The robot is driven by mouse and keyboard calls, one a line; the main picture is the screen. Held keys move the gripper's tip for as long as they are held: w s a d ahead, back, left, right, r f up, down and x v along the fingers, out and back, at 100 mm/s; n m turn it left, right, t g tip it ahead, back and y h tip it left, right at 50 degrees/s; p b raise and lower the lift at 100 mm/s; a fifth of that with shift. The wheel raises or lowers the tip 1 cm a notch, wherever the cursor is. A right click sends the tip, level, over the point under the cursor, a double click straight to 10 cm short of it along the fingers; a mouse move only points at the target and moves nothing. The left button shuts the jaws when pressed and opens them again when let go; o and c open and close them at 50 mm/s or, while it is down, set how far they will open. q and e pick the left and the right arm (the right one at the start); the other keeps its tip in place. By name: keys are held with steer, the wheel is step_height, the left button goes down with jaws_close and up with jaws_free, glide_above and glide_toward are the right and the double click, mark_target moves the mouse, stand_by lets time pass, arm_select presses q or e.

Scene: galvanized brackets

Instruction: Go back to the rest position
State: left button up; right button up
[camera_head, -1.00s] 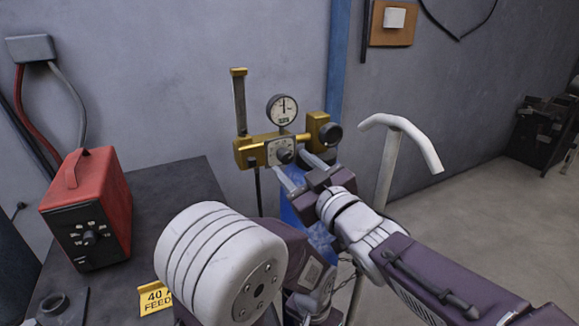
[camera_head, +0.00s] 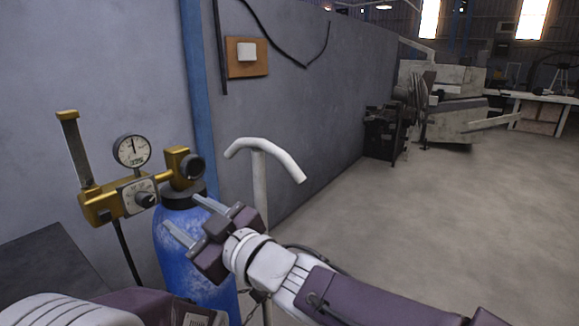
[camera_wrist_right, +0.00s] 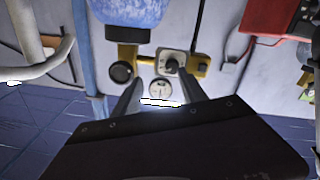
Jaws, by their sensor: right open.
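My right gripper (camera_head: 203,222) is open and empty in the head view. Its two fingers point up and left in front of the blue gas cylinder (camera_head: 178,262). The brass regulator (camera_head: 110,203) with its round dial gauge (camera_head: 131,151) and knob is up and left of the fingertips, apart from them. In the right wrist view the fingers of my right gripper (camera_wrist_right: 158,95) stand apart, with the regulator knob (camera_wrist_right: 170,66) and the cylinder (camera_wrist_right: 130,12) beyond them. My left gripper is not in view.
A white curved handle on a post (camera_head: 265,150) stands just right of the cylinder. A dark bench top (camera_head: 45,265) is at lower left. A blue wall post (camera_head: 198,90) rises behind. Open concrete floor (camera_head: 430,220) lies to the right, with machinery (camera_head: 450,110) farther back.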

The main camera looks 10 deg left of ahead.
steer(key=w+d+f+m+t+h, duration=0.3)
steer(key=w+d+f, duration=0.1)
steer(key=w+d, duration=0.5)
steer(key=w+d+f+m+h, duration=0.35)
steer(key=d+f, duration=0.25)
steer(key=d, duration=0.3)
steer(key=w+d+f+m+h, duration=0.3)
steer(key=d+f+h, duration=0.1)
steer(key=d+f, duration=0.4)
steer(key=s+d+f+m+g+h, duration=0.2)
steer(key=s+d+f+m, duration=0.15)
steer(key=d+f, duration=0.35)
steer(key=s+d+f+m+g+h, duration=0.2)
steer(key=s+d+f+g+h, duration=0.1)
steer(key=s+d+f, duration=0.3)
steer(key=s+d+f+m+g, duration=0.1)
steer(key=s+f+g, duration=0.4)
steer(key=s, duration=0.9)
step_height(320, 180, down, 3)
steer(key=shift+d+g+b, duration=0.4)
steer(key=shift+d, duration=0.15)
